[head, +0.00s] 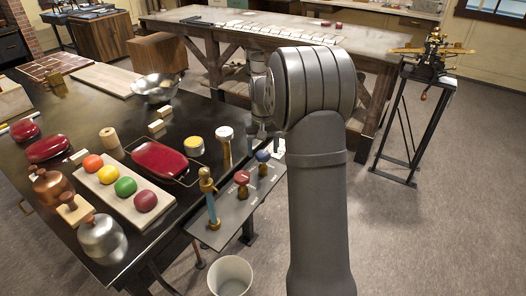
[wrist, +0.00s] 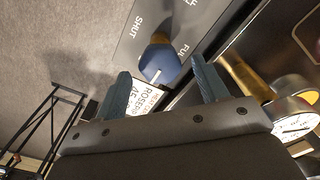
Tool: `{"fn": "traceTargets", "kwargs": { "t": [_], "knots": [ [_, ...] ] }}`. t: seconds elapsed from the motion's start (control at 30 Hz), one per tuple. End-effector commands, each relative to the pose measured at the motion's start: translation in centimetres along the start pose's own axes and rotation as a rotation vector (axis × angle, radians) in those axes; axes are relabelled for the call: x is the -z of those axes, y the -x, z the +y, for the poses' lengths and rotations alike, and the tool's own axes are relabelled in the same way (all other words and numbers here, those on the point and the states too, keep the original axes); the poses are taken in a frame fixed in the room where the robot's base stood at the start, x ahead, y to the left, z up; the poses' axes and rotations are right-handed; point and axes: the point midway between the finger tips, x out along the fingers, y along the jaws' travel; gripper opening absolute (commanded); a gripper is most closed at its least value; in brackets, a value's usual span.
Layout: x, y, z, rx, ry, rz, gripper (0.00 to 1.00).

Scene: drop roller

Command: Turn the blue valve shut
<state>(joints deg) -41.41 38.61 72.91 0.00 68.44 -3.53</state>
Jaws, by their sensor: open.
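The blue valve (head: 263,156) stands at the far end of the grey panel (head: 232,212), below my gripper (head: 262,130). In the wrist view the blue knob (wrist: 160,62) appears between the two fingertips of my gripper (wrist: 161,68), with a gap to each finger. A thin white mark shows on the knob's near face. The panel beside the knob carries the word SHUT and partly cut-off lettering. My gripper is open and empty. Whether the fingers have reached the knob's height is unclear.
A red valve (head: 242,178) and a brass tap with a blue body (head: 210,198) stand on the same panel. A white-faced gauge (wrist: 293,122) is close to the right finger. A white lettered card (wrist: 146,99) lies near the knob. A white bucket (head: 230,275) stands below the panel.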

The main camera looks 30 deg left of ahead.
Motion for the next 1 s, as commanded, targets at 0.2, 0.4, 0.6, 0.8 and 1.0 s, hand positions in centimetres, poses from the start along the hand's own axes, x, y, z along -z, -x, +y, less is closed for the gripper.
{"fn": "traceTargets", "kwargs": {
  "t": [0.2,0.4,0.6,0.8,1.0],
  "knots": [
    [-0.01,-1.49,0.0,0.0,0.0,0.0,0.66],
    [0.0,-1.56,0.0,0.0,0.0,0.001,0.66],
    [0.0,-1.53,0.0,0.0,0.0,0.001,0.39],
    [0.0,-1.51,0.0,0.0,-0.001,0.001,0.22],
    [0.01,-1.5,0.0,0.0,-0.032,0.0,0.22]
  ]
}}
